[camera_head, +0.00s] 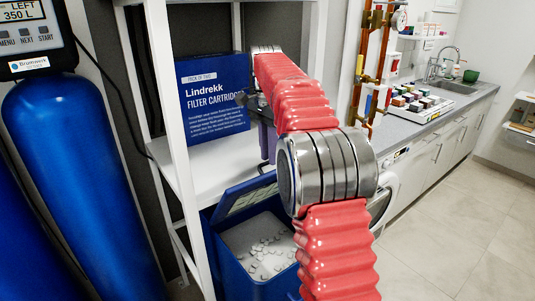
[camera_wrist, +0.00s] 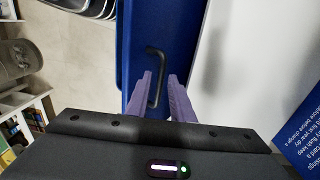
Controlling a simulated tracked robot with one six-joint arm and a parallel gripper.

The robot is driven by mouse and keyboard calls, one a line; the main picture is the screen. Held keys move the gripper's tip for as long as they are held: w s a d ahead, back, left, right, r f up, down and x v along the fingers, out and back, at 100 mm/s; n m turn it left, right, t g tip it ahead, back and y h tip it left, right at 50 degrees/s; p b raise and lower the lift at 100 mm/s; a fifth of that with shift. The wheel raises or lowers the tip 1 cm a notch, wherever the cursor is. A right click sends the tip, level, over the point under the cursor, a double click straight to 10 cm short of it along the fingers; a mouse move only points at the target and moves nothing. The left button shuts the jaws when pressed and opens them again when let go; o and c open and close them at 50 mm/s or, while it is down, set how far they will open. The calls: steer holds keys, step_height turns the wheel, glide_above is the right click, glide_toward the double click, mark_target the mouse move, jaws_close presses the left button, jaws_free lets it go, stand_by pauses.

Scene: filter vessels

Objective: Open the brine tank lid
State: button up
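The blue brine tank (camera_head: 240,277) stands low in front of the white shelf. Its lid (camera_head: 250,194) is raised and tilted, with the pale underside showing and white salt pellets (camera_head: 262,245) visible inside. The lid also fills the middle of the wrist view (camera_wrist: 142,28), with its black bar handle (camera_wrist: 163,62). My gripper (camera_wrist: 160,78) has purple fingers spread apart, with the handle appearing between them; contact cannot be told. In the head view my gripper (camera_head: 268,142) is by the lid's upper edge, partly hidden by my arm.
A blue filter cartridge box (camera_head: 213,100) stands on the white shelf (camera_head: 215,168) behind the tank. Blue pressure vessels (camera_head: 85,190) are at the left. A counter (camera_head: 405,125) with a sink and a washing machine (camera_head: 384,200) are at the right. The tiled floor (camera_head: 450,250) is clear.

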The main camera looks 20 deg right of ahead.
steer(key=shift+o, duration=0.8)
steer(key=shift+d+f, duration=0.1)
steer(key=shift+w+r, duration=0.1)
steer(key=shift+r, duration=0.15)
step_height(320, 180, up, 7)
steer(key=shift+w, duration=0.2)
steer(key=shift+f, duration=0.1)
steer(key=shift+c, duration=0.5)
